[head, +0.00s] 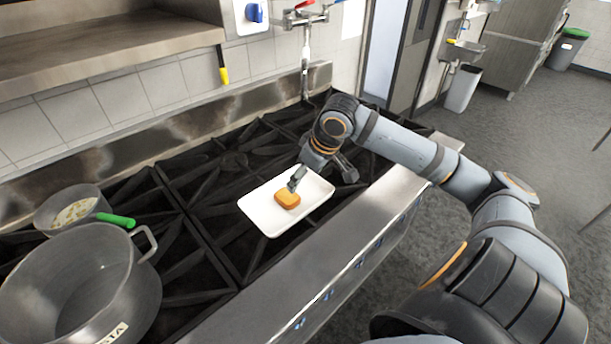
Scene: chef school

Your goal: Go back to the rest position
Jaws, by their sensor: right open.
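My right arm comes in from the right over the front of the stove. My right gripper (322,177) is open above a white tray (262,219). One of its fingers reaches down at the far edge of an orange-brown food piece (287,200) lying on the tray. I cannot tell whether the finger touches the piece. My left gripper is not in view.
The tray rests on the black stove grates (213,205). A large pot (85,285) and a smaller pan (72,208) with a green handle stand at the left. A steel front ledge (330,265) borders the stove. A shelf (100,45) overhangs the upper left.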

